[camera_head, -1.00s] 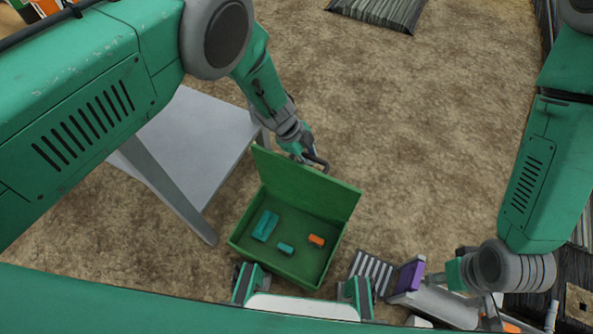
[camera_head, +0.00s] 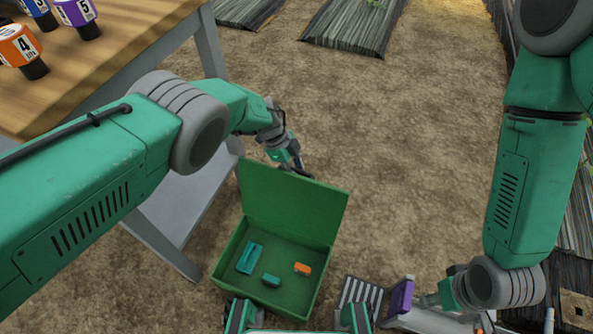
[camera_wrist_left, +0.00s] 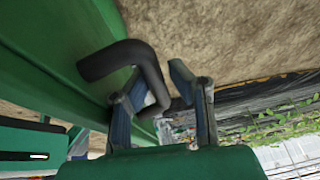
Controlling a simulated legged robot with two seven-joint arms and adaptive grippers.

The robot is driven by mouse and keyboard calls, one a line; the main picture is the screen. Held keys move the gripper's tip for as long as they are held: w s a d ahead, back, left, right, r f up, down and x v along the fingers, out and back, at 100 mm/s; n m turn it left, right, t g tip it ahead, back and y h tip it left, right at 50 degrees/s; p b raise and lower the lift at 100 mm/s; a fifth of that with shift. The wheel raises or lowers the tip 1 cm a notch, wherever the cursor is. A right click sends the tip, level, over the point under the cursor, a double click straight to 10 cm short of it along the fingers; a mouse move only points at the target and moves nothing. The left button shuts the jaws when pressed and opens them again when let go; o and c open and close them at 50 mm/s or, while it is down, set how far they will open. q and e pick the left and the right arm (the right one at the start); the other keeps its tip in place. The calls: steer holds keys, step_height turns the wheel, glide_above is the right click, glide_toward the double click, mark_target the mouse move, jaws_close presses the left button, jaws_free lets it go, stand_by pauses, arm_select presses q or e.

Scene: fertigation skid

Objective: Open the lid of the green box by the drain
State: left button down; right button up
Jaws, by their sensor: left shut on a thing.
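The green box (camera_head: 222,268) stands on the ground, its lid (camera_head: 290,205) raised and tilted back from the open interior. Inside lie a larger teal piece (camera_head: 249,258), a smaller teal piece (camera_head: 271,281) and an orange piece (camera_head: 303,269). My left gripper (camera_head: 297,170) is behind the lid's upper edge. In the left wrist view its fingers (camera_wrist_left: 165,100) are shut on the black bent lid handle (camera_wrist_left: 112,60). The slatted drain grate (camera_head: 358,294) is right of the box. My right gripper (camera_head: 437,300) is low at the right, near a purple block (camera_head: 402,297); its fingers are unclear.
A wooden table (camera_head: 110,75) with numbered bottles (camera_head: 18,45) is at the upper left, a grey lower shelf (camera_head: 185,205) under it. Dark slatted panels (camera_head: 352,25) lie at the back. The sandy ground (camera_head: 400,150) between is clear.

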arm_select(q)
steer(key=shift+w+d+r, duration=0.1)
steer(key=shift+w+d, duration=0.1)
steer(key=shift+w, duration=0.35)
steer(key=c, duration=1.5)
jaws_free()
steer(key=shift+c, duration=0.2)
steer(key=shift+s, duration=0.1)
steer(key=v, duration=1.1)
steer(key=shift+a+r, duration=0.2)
steer(key=shift+r, duration=0.1)
